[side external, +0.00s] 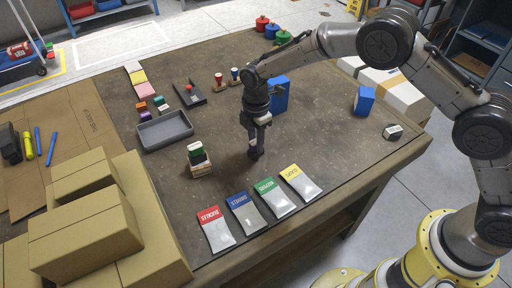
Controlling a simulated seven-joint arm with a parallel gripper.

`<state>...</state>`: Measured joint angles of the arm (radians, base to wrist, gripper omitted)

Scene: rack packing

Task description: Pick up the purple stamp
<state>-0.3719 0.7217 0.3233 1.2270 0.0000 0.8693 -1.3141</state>
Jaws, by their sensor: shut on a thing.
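My gripper (255,152) points down over the middle of the table, low near its surface. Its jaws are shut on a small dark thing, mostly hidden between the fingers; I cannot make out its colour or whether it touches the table. No stamp shows clearly as purple. A red-topped stamp (219,80) and a blue-topped stamp (235,73) stand behind my gripper, to its left. A green-topped block (196,150) sits on a wooden base (201,170) to the left of my gripper. Small coloured blocks (143,106), one purplish, lie near the grey tray.
The grey tray (165,131) is empty. Several labelled pouches (243,214) lie along the front edge. A blue box (279,94) stands just behind my gripper, and another blue box (364,100) is at the right. Cardboard boxes (85,238) crowd the left front.

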